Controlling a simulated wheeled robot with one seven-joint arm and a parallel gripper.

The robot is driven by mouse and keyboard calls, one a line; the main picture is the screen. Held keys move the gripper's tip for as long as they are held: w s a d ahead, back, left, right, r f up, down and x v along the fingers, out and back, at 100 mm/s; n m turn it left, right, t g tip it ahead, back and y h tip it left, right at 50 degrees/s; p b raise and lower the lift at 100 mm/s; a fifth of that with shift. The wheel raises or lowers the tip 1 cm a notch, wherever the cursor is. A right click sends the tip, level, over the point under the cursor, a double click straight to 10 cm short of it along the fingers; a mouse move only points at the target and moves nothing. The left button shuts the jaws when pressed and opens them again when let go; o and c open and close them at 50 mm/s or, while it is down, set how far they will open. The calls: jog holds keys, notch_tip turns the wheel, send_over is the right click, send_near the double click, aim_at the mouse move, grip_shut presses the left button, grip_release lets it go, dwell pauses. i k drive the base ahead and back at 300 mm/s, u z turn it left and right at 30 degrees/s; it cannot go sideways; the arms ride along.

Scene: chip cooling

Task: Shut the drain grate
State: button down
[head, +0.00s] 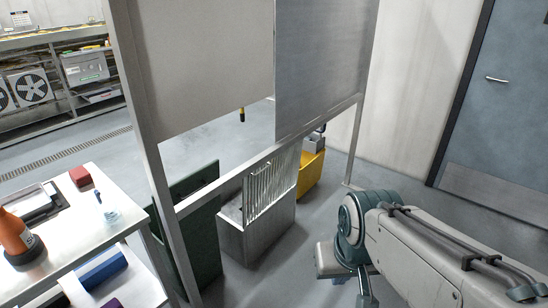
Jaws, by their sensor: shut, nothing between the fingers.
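The drain grate (269,186) is a pale slatted panel in the middle of the head view. It stands up steeply at the top of a grey metal box (252,239), so it looks open. The box rests on the floor behind a low rail of the metal frame. My arm reaches in from the lower right, apart from the grate and to its right. My gripper's fingers do not show in this view.
A metal frame (254,158) with hanging panels stands around the box. A dark green panel (196,215) is left of it, and a yellow bin (311,172) behind right. A white table (95,228) with an orange bottle (15,234) fills the lower left. Floor toward the door (510,95) is clear.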

aim_at(287, 169)
jog(key=z, duration=0.1)
jog(key=i, duration=1.6)
jog(key=z, duration=0.05)
